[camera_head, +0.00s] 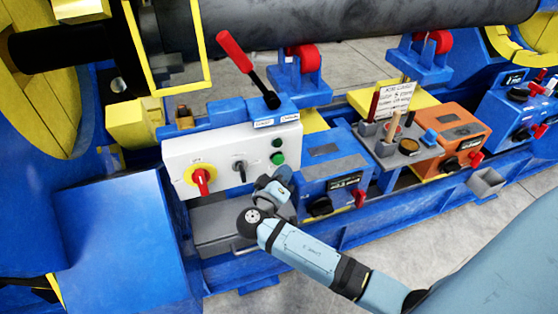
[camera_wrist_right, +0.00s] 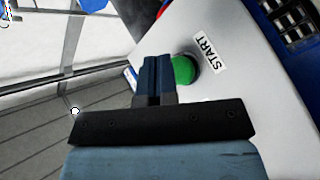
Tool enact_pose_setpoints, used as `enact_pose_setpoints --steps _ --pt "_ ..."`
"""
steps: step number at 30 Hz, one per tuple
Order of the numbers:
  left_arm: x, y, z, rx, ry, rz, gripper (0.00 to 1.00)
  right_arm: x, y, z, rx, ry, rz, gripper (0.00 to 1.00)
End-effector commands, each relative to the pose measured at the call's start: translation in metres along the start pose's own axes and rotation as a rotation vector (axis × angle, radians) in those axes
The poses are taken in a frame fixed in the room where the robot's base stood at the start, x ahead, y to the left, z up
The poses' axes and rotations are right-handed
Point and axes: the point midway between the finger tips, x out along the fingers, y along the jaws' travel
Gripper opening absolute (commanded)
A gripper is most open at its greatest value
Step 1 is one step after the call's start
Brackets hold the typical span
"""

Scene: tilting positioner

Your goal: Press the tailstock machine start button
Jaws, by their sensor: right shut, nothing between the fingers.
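The green start button (camera_wrist_right: 184,69) sits on the white control box beside a label reading START in the right wrist view. In the head view, a bright green button (camera_head: 278,158) is at the right end of the box's front face. My right gripper (camera_head: 283,175) is just below that button, in front of the box. In the right wrist view its fingers (camera_wrist_right: 155,65) are shut and empty, with their tips close beside the button's left edge. I cannot tell whether they touch it. My left gripper is not in view.
The control box (camera_head: 222,150) also has a red-and-yellow rotary switch (camera_head: 201,178), a black selector (camera_head: 239,167) and another button (camera_head: 277,142). A red-handled lever (camera_head: 247,65) rises behind it. A blue box (camera_head: 330,172) stands to the right. A grey box (camera_head: 216,227) lies below.

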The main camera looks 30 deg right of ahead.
Motion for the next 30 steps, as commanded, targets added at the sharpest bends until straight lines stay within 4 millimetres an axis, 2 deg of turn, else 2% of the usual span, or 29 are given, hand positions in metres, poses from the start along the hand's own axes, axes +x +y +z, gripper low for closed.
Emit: enact_pose_setpoints --steps 30 --pt "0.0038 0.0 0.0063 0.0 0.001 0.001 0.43 0.0079 -0.0061 -0.0058 0.001 0.0 0.0 0.0"
